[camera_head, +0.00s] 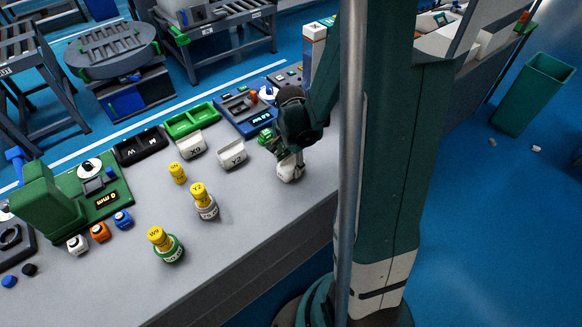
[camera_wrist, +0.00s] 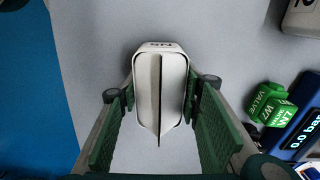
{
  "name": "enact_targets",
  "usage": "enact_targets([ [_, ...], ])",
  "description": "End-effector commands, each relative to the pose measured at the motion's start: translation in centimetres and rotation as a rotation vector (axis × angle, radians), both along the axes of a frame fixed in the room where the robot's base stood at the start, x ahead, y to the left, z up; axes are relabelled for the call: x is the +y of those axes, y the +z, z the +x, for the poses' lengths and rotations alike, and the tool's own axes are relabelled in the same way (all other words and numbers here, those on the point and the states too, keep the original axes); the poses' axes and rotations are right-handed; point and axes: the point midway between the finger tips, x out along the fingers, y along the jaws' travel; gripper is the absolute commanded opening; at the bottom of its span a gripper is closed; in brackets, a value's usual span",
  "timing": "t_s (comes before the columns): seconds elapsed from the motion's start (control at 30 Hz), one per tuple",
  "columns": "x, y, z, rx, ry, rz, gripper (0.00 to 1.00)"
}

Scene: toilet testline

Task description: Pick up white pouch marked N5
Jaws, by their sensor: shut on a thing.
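The white pouch marked N5 (camera_wrist: 160,85) is between the two green pads of my gripper (camera_wrist: 160,112) in the wrist view. Its marking shows upside down at its far edge. My gripper is shut on it, with one pad against each side. In the head view the pouch (camera_head: 289,171) shows beneath my gripper (camera_head: 284,155), at the right part of the grey bench. I cannot tell whether the pouch touches the bench.
A green valve block (camera_wrist: 272,104) and a blue gauge (camera_wrist: 301,128) are close on the right. Yellow-capped bottles (camera_head: 204,201) stand further left. The bench front is clear.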

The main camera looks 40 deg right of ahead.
Motion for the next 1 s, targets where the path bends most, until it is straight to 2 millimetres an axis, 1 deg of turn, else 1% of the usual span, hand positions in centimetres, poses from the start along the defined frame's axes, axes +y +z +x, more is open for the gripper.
enact_targets([
  [0.27,0.0,0.1,0.0,0.0,0.0,0.0,0.2],
  [0.47,0.0,0.8,0.0,0.0,0.0,0.0,0.2],
  [0.67,0.0,2.5,0.0,0.0,0.0,0.0,0.2],
  [1.0,0.0,6.5,0.0,0.0,0.0,0.0,0.2],
])
